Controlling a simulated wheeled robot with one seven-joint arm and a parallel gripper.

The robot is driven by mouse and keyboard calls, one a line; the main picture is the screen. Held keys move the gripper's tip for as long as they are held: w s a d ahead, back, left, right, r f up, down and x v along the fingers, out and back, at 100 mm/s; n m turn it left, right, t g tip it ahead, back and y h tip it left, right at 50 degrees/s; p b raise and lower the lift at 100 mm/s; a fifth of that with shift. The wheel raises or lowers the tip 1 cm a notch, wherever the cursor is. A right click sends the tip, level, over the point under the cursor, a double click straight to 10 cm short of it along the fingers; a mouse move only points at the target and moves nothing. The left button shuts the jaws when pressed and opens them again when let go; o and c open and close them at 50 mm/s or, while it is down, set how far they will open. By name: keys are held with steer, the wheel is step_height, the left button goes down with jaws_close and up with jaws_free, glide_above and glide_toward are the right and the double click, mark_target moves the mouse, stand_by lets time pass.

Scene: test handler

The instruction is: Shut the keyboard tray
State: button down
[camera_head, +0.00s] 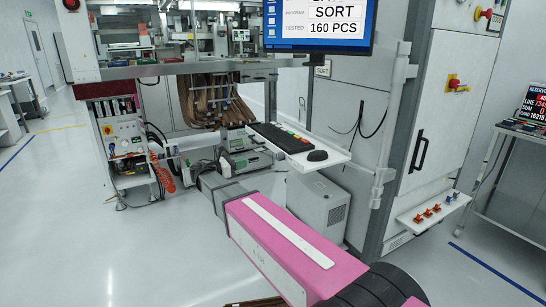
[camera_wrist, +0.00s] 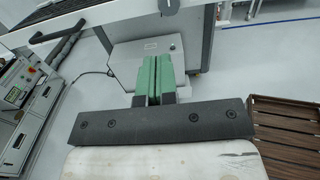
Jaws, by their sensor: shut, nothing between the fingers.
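The keyboard tray (camera_head: 332,160) is a white shelf standing out from the machine below the monitor. It bears a black keyboard (camera_head: 280,138) and a black mouse (camera_head: 317,155). In the wrist view a white panel with a dark handle bar, which looks like the tray (camera_wrist: 110,19), crosses the top and is cut off. My gripper (camera_wrist: 156,58) shows there with its two green fingers together and nothing between them. It is apart from the tray, lower in the picture. In the head view my arm reaches out left of the tray, and its fingertips are not clearly visible.
A grey cabinet (camera_head: 318,208) stands on the floor under the tray. A device with a green screen (camera_head: 246,162) and hanging cables (camera_head: 210,103) are left of the tray. A white upright post (camera_head: 388,130) stands right of it. Open floor (camera_head: 90,230) lies at the left.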

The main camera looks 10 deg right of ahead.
glide_toward(294, 151)
steer(key=shift+w+a+f, duration=0.4)
steer(key=shift+w+a, duration=0.2)
steer(key=shift+a, duration=0.05)
steer(key=x, duration=1.2)
steer(key=shift+a, duration=0.15)
